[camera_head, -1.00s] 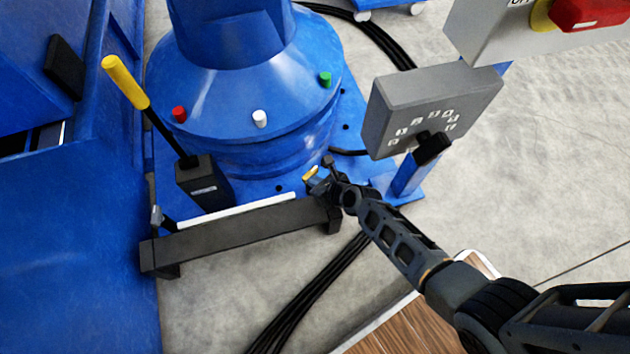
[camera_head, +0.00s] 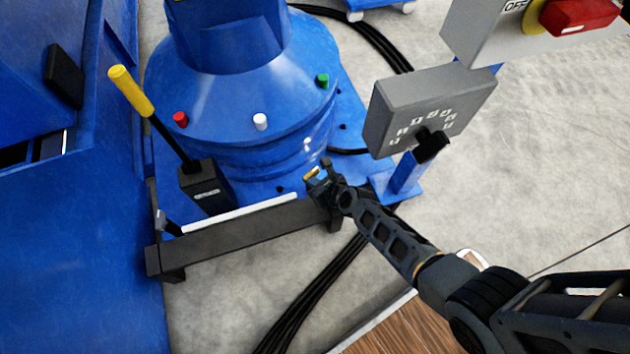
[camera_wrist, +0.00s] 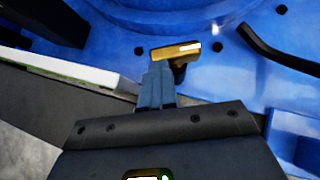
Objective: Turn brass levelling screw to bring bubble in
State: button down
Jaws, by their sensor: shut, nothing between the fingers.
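The brass levelling screw (camera_wrist: 175,50) shows in the wrist view as a gold T-shaped or bar-like head above the blue base plate. It also shows small in the head view (camera_head: 312,173). My gripper (camera_wrist: 157,72) is shut with nothing between its fingers. In the wrist view its fingertips lie just below and beside the brass head; whether they touch it I cannot tell. In the head view my gripper (camera_head: 320,183) is at the right end of the dark bar. No bubble can be made out in either view.
A dark bar (camera_head: 240,232) with a white strip (camera_head: 240,212) runs along the base's front. A yellow-handled lever (camera_head: 130,90) stands left. The blue pedestal (camera_head: 240,90) rises behind. A grey dial box (camera_head: 425,105) is at the right. Black cables (camera_head: 315,295) cross the floor.

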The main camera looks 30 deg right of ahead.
jog(key=shift+w+a+m+g+h+p, duration=0.3)
jog(key=shift+m+h+p, duration=0.25)
jog(key=shift+m+h, duration=0.7)
jog(key=shift+w+a+m+g+h+p, duration=0.25)
jog(key=shift+a+m+h+p, duration=0.25)
jog(key=shift+m+h, duration=0.75)
jog(key=shift+w+a+m+g+h+p, duration=0.3)
jog(key=shift+m+h+p, duration=0.4)
jog(key=shift+m, duration=1)
